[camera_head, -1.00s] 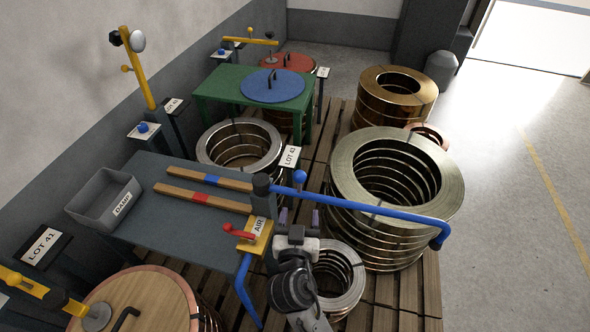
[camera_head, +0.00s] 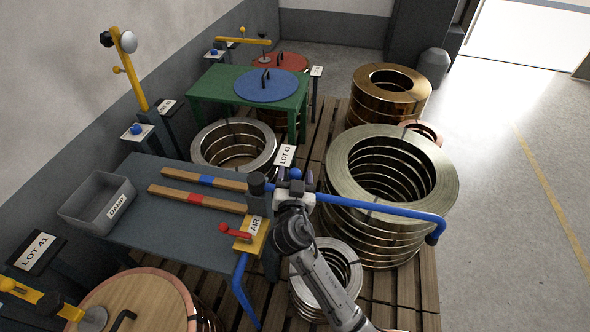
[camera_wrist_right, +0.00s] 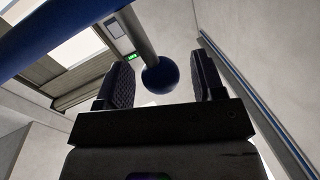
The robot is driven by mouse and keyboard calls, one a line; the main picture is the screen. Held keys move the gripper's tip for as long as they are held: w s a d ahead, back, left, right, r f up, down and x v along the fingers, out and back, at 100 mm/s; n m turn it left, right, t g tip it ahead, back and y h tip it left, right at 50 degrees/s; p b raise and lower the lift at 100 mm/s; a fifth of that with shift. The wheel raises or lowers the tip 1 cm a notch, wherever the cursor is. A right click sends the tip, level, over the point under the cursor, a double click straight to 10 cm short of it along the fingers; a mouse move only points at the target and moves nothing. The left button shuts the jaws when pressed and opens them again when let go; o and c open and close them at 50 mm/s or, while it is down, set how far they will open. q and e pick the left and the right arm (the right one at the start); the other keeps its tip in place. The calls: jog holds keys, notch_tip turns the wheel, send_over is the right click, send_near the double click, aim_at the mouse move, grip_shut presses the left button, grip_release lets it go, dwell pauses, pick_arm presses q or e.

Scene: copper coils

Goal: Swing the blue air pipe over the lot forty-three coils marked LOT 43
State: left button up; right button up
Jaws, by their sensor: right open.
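A blue ball knob (camera_head: 295,174) stands on the pipe near the post. My right gripper (camera_head: 296,184) is at this knob. In the right wrist view the knob (camera_wrist_right: 160,75) shows between the open fingers (camera_wrist_right: 162,85), with no clear contact. A LOT tag (camera_head: 285,156) stands behind the knob; its last digit is hard to read. My left gripper is not in view.
A grey table (camera_head: 180,225) with a DAMP bin (camera_head: 97,203), two wooden bars and a red valve handle (camera_head: 234,230) lies left of the post. A green table (camera_head: 225,90) with a blue lid stands behind. Smaller coils (camera_head: 325,280) sit below my right arm.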

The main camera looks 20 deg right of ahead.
jog(key=shift+x, duration=1.2)
jog(key=shift+c, duration=0.2)
grip_shut()
